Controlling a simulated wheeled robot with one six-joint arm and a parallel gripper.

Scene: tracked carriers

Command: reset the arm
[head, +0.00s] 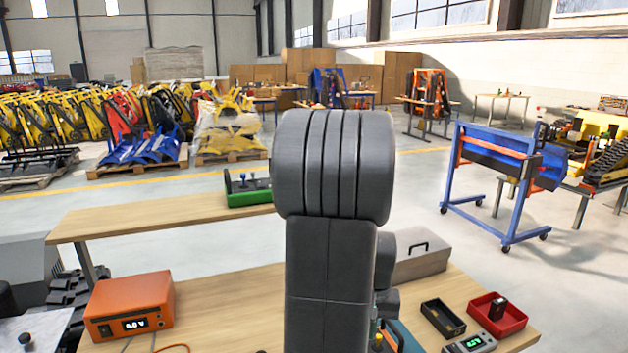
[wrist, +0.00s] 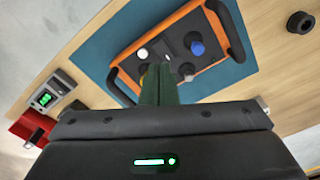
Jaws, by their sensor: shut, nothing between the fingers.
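My arm stands upright in the middle of the head view and hides part of the workbench (head: 230,310). My gripper (wrist: 158,72) shows in the wrist view as two green fingers pressed together, with nothing between them. It points at an orange-edged control box (wrist: 205,75) with black handles, a white knob and a blue knob. The fingers overlap the box's near edge in the picture; I cannot tell whether they touch it. The box lies on a blue mat (wrist: 105,50). In the head view the box is mostly hidden behind my arm.
An orange power supply (head: 130,306) stands at the left of the bench. At the right are a grey toolbox (head: 421,262), a black tray (head: 430,321), a red bin (head: 513,322) and a meter (head: 470,343).

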